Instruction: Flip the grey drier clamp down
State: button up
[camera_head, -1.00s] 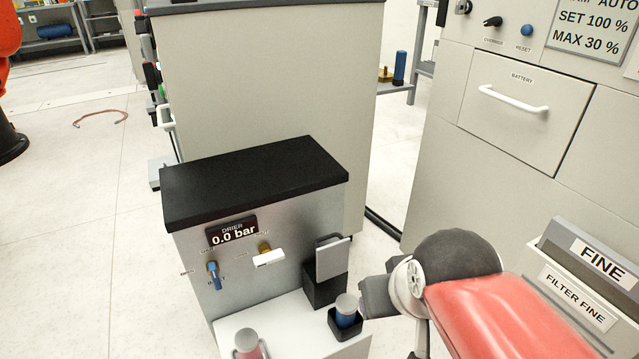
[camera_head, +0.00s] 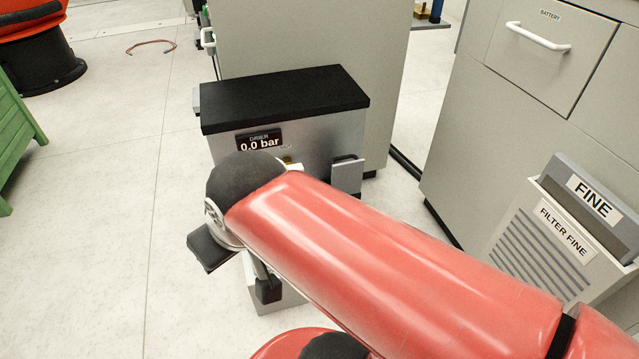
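The grey drier clamp (camera_head: 347,174) is a flat plate standing upright at the right of the drier's front. My red arm crosses in front and hides the area below it. The drier (camera_head: 223,148) is a grey box with a black top and a display (camera_head: 259,142) reading 0.0 bar. My wrist is in front of the drier, left of and nearer than the clamp, apart from it in the picture. Dark parts at my arm's end (camera_head: 208,250) show, but no finger pair is clear, so I cannot tell their opening. The drier's valves and cups are mostly hidden.
A large grey cabinet (camera_head: 310,40) stands behind the drier. At the right are a panel with a battery drawer (camera_head: 550,52) and a FILTER FINE box (camera_head: 545,245). A green frame (camera_head: 15,140) is at the far left. The floor left of the drier is clear.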

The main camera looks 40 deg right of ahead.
aim_at(346, 177)
jog(key=i+j+u, duration=0.3)
jog(key=j, duration=0.2)
jog(key=i+j+u, duration=0.15)
jog(key=j+u, duration=0.15)
jog(key=j, duration=0.15)
jog(key=i+j+u, duration=0.3)
jog(key=i+j+z, duration=0.15)
jog(key=i+z, duration=0.15)
jog(key=i+j+z, duration=0.3)
jog(key=i, duration=0.15)
jog(key=i+l+z, duration=0.1)
jog(key=z, duration=0.35)
jog(key=i+z, duration=0.25)
jog(key=z, duration=0.25)
jog(key=i+z, duration=0.2)
jog(key=z, duration=0.25)
jog(key=i+j+z, duration=0.15)
jog(key=z, duration=0.3)
jog(key=i+z, duration=0.2)
jog(key=z, duration=0.25)
jog(key=i+z, duration=0.2)
jog(key=z, duration=0.25)
jog(key=i+z, duration=0.2)
jog(key=z, duration=0.25)
jog(key=i+j+z, duration=0.15)
jog(key=z, duration=0.3)
jog(key=i+j+z, duration=0.15)
jog(key=z, duration=0.35)
jog(key=i+j+z, duration=0.1)
jog(key=j, duration=0.25)
